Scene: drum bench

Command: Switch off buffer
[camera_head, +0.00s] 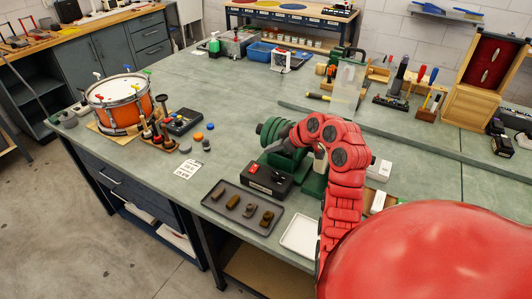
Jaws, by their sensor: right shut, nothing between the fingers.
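The buffer (269,131) is a green machine with a ribbed round end, on the bench in the middle of the head view. Its green base (313,186) shows below my red right arm. A black box with a red button or switch (265,179) stands in front of it. My right gripper (318,161) is over the buffer, just behind and right of the black box, partly hidden by my arm. It looks shut and empty. I cannot tell whether it touches anything. The switch's position is too small to read. My left gripper is not in view.
A dark tray (241,221) with several brown pieces lies at the bench's front edge. A white tray (300,236) is beside my arm. An orange drum (120,104) stands at left. A clear panel (347,90) stands behind my arm.

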